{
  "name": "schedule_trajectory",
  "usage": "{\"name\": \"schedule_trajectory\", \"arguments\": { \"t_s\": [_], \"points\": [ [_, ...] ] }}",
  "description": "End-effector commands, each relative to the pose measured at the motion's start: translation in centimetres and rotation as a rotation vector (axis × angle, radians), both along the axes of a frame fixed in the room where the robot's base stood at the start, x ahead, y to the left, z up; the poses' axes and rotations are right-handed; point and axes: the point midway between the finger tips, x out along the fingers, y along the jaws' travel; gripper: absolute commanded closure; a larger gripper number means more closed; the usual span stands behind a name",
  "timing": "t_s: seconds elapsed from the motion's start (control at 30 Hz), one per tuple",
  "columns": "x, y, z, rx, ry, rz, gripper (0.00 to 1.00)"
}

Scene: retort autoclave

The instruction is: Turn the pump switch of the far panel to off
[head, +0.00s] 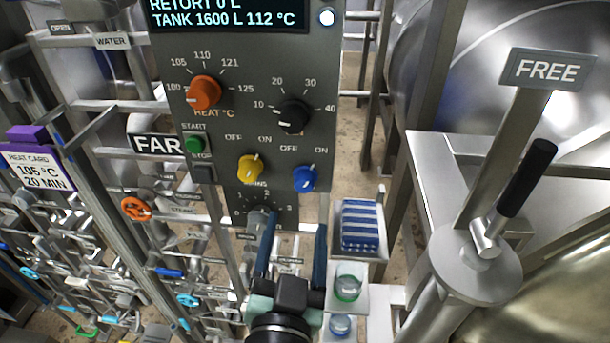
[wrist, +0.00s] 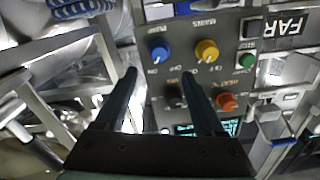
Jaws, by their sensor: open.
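The far panel (head: 225,130) is grey, beside a sign reading FAR. Its pump switch is the blue knob (head: 305,179) at the lower right, under OFF on the left and ON on the right. Its pale mark seems to lean toward ON. It also shows in the wrist view (wrist: 160,50), near the upside-down word PUMP. My gripper (head: 297,221) is open and empty, below the blue knob in the head view. In the wrist view the fingertips (wrist: 157,68) straddle the line to the knob; I cannot tell the remaining gap, and no contact shows.
The yellow mains knob (head: 250,168) sits close left of the blue one. Above are the black knob (head: 293,116), the orange heat knob (head: 203,92) and the green start button (head: 194,144). A striped blue item (head: 359,225) sits right of my gripper. A FREE lever (head: 527,178) stands farther right.

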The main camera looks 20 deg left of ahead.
Motion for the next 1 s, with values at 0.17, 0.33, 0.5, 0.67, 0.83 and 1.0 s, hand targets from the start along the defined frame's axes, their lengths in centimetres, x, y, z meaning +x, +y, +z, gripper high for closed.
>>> {"name": "schedule_trajectory", "arguments": {
  "t_s": [0.17, 0.33, 0.5, 0.67, 0.83, 1.0],
  "points": [
    [3.5, 1.0, 0.5, 0.0, -0.002, 0.0, 0.29],
    [6.3, 1.8, 0.4, -0.001, -0.001, 0.0, 0.29],
    [8.1, 2.3, 0.3, -0.002, -0.001, 0.0, 0.29],
    [9.0, 2.6, 0.2, -0.001, -0.001, 0.0, 0.29],
    [9.2, 2.6, 0.1, -0.001, -0.001, 0.0, 0.29],
    [9.1, 2.6, 0.1, -0.001, -0.001, 0.0, 0.34]
  ]
}}
